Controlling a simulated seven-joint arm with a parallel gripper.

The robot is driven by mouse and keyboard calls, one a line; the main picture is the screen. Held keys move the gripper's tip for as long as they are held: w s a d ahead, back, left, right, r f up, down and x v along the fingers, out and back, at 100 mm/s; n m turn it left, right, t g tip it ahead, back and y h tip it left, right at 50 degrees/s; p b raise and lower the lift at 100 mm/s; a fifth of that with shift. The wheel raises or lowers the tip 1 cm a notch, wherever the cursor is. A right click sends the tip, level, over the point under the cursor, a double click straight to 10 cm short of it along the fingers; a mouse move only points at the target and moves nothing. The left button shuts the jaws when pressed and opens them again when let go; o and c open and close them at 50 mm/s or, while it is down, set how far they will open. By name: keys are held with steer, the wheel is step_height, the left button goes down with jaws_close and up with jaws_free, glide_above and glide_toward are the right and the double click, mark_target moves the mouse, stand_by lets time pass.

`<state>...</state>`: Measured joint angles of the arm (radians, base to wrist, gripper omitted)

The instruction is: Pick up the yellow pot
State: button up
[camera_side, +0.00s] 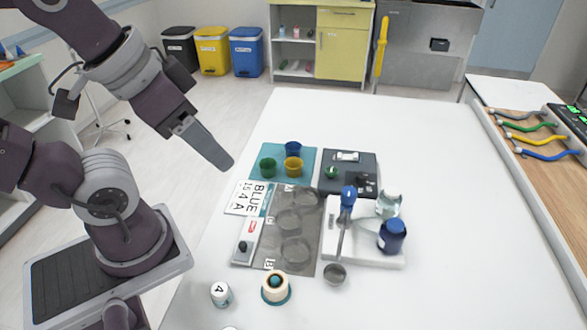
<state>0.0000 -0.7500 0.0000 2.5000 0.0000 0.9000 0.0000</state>
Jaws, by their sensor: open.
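The yellow pot (293,167) is a small open cup standing upright on a teal mat (262,152) on the white table. A green pot (268,167) stands to its left and a blue pot (293,149) behind it, both on the same mat. My gripper (226,165) is above and to the left of the pots, pointing down to the right, apart from them. It is open with nothing visible in it; from this side its fingers overlap and the gap between them is hidden.
A dark board (362,162) is to the right. A white stand (370,256) holds a blue-capped bottle (392,235).

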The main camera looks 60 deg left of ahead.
mark_target(295, 161)
steer(key=w+a+f+m+g+y, duration=0.3)
steer(key=a+f+m+y, duration=0.15)
steer(key=a, duration=0.35)
steer(key=w+a+f+m+g+y, duration=0.35)
steer(key=a+m+y, duration=0.2)
steer(key=a, duration=0.25)
steer(key=w+a+f+m+t+y, duration=0.2)
steer(key=w+f+m+t+y, duration=0.15)
steer(key=w+f+m, duration=0.35)
steer(key=w+d+f+m+t+h, duration=0.1)
steer(key=w+f+m+t, duration=0.1)
steer(key=w+f+m, duration=0.1)
steer(key=w+d+f+m+t+h, duration=0.1)
steer(key=w+d+f+m+t, duration=0.1)
steer(key=f, duration=0.3)
steer(key=w+d+f+m+t+h, duration=0.1)
steer(key=w+f+m+t, duration=0.1)
steer(key=w+f+m, duration=0.1)
steer(key=shift+w+d+f+m+t, duration=0.3)
steer(key=shift+w+d+f+m, duration=0.1)
steer(key=shift+w+m, duration=0.3)
steer(key=shift+h, duration=0.25)
steer(key=x, duration=0.7)
steer(key=c, duration=0.9)
steer(key=shift+c, duration=0.2)
